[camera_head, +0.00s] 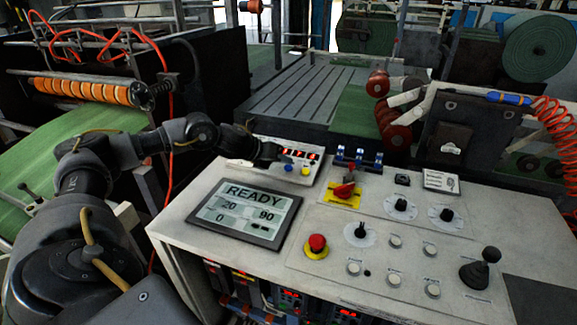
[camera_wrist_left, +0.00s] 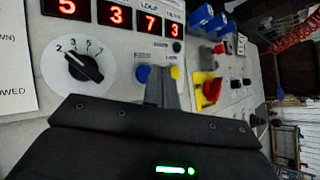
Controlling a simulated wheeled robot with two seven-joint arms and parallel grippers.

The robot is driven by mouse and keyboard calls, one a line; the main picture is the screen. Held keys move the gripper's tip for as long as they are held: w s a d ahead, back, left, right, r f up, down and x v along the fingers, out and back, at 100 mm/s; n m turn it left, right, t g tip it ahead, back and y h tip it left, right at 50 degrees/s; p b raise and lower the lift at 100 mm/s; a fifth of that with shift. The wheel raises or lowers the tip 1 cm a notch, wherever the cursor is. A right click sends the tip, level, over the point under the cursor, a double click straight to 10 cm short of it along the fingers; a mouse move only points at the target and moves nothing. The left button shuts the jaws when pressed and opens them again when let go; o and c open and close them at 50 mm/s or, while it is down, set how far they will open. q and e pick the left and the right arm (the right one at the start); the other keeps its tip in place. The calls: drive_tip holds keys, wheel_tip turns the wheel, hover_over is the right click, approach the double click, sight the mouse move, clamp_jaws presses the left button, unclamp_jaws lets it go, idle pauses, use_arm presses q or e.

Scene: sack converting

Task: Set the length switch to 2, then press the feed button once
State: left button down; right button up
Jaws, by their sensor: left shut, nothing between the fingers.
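The length switch (camera_wrist_left: 85,68) is a black rotary knob on a white numbered dial in the left wrist view. Its pointer is up and to the left, at about the 2. In the head view my left gripper and arm hide it. My left gripper (camera_head: 272,153) is shut and empty, over the small display panel (camera_head: 314,182). In the left wrist view its fingertips (camera_wrist_left: 161,72) are between a blue button (camera_wrist_left: 142,75) and a yellow button (camera_wrist_left: 175,73). I cannot tell whether they touch either one. The button labels are too small to read, so I cannot tell which is feed.
Red digits reading 5 3 7 3 (camera_wrist_left: 108,15) are above the buttons. A screen (camera_head: 245,212) reads READY. A red emergency button (camera_head: 317,243), a red handle on yellow (camera_head: 344,191), more dials and a black joystick (camera_head: 478,270) stand on the console to the right.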

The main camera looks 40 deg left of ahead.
sight(282, 176)
use_arm(q)
drive_tip(key=shift+r, duration=0.1)
drive_tip(key=r+p, duration=0.1)
drive_tip(key=r, duration=0.1)
drive_tip(key=s+r+p, duration=0.1)
drive_tip(key=r+p, duration=0.1)
drive_tip(key=shift+d+r, duration=0.2)
drive_tip(key=shift+r, duration=0.2)
drive_tip(key=shift+s+a, duration=0.1)
idle(0.4)
